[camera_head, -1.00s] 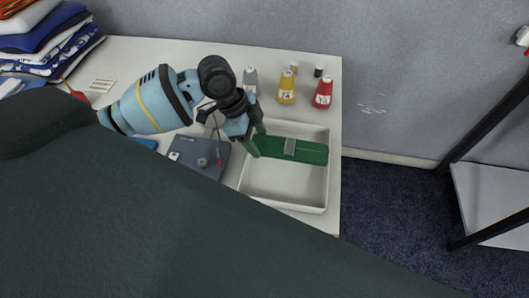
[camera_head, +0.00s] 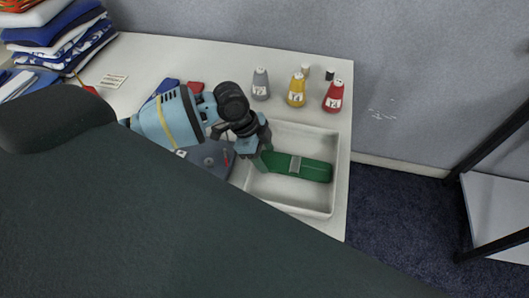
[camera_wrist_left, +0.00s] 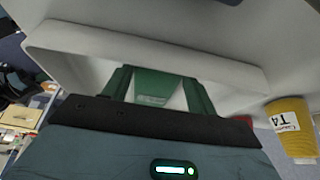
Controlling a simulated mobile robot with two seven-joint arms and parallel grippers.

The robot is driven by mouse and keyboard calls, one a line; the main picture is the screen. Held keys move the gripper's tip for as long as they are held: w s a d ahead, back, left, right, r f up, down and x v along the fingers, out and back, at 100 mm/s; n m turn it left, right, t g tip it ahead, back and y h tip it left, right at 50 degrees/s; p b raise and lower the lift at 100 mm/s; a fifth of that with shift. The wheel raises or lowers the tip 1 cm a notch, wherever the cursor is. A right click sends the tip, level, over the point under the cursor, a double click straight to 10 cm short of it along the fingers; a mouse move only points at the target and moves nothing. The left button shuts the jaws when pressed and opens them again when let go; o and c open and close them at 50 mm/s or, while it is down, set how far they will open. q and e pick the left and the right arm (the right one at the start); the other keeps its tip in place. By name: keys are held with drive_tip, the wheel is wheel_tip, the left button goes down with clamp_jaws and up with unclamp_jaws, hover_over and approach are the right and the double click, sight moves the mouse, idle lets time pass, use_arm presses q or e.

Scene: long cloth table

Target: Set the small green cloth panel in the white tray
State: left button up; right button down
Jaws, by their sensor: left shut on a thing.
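The small green cloth panel (camera_head: 316,171) has a grey patch across it and is over the inside of the white tray (camera_head: 334,196) in the head view. My left gripper (camera_head: 263,165) is shut on the panel's left end. I cannot tell whether the panel touches the tray floor. In the left wrist view, green material (camera_wrist_left: 150,84) shows ahead of the gripper, with the tray's pale wall (camera_wrist_left: 150,45) beyond. My right gripper is not in view.
Grey (camera_head: 261,84), yellow (camera_head: 297,91) and red (camera_head: 334,97) labelled bottles stand behind the tray. The yellow one also shows in the left wrist view (camera_wrist_left: 290,122). Folded cloths (camera_head: 60,35) are stacked at far left. The table's right edge is close to the tray.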

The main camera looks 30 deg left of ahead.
use_arm(q)
drive_tip(key=o, duration=1.1)
drive_tip(key=shift+c, duration=0.2)
drive_tip(key=v, duration=1.2)
drive_tip(key=shift+p, duration=0.35)
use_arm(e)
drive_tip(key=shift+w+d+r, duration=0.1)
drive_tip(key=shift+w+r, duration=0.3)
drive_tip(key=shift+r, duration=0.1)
use_arm(q)
drive_tip(key=shift+s, duration=0.1)
